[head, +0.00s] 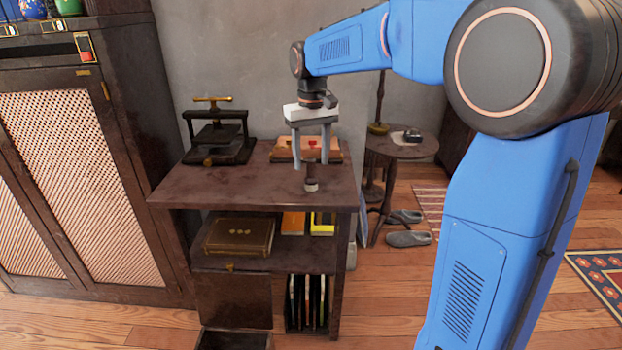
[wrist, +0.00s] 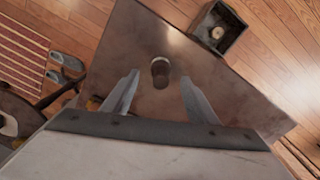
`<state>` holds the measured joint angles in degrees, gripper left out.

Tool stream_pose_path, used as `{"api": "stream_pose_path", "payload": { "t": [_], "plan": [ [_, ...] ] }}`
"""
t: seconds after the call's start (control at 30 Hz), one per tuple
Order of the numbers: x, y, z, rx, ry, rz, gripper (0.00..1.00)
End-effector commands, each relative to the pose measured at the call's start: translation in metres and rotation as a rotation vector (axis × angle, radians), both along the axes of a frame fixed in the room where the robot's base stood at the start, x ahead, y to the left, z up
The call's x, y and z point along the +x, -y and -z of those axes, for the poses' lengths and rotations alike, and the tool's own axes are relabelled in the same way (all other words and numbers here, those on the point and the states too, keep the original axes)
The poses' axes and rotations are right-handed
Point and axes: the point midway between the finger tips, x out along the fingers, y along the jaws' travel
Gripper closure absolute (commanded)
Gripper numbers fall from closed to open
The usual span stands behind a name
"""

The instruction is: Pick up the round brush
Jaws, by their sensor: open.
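The round brush (head: 311,178) stands upright on the dark wooden table top (head: 230,190), near its front right part. In the wrist view the round brush (wrist: 160,72) shows from above, ahead of the fingertips and between their lines. My gripper (head: 311,150) is open and empty. It points down above the table, a little behind and above the brush. In the wrist view the two fingers of my gripper (wrist: 158,90) are spread wide, with the brush apart from both.
A black press (head: 217,138) stands at the table's back left. A pinkish box (head: 288,150) lies behind my gripper. Shelves below hold a brown box (head: 239,236) and books. A small round table (head: 402,146) stands to the right. The table's front left is clear.

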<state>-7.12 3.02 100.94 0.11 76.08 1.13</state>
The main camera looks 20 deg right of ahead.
Motion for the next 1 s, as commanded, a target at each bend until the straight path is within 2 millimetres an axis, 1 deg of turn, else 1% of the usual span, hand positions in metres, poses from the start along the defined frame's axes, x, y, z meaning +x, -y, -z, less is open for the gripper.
{"api": "stream_pose_path", "payload": {
  "t": [0.03,0.27,0.5,0.6,0.7,0.9,0.93,0.97,1.0],
  "plan": [
    [0.0,0.0,0.005,0.0,0.0,0.0,0.47],
    [0.0,0.0,0.018,0.0,-0.001,0.0,0.47],
    [-0.001,-0.001,0.05,0.0,-0.002,0.0,0.47],
    [-0.001,-0.001,0.059,0.0,0.0,0.0,0.47],
    [-0.001,-0.001,0.063,0.0,0.0,0.0,0.47],
    [-0.001,-0.001,0.063,0.0,0.001,0.0,0.47],
    [-0.001,-0.001,0.063,0.0,0.001,0.0,0.52],
    [-0.001,-0.001,0.063,0.0,0.001,0.0,0.59],
    [-0.001,-0.001,0.063,0.0,0.001,0.0,0.68]
  ]
}}
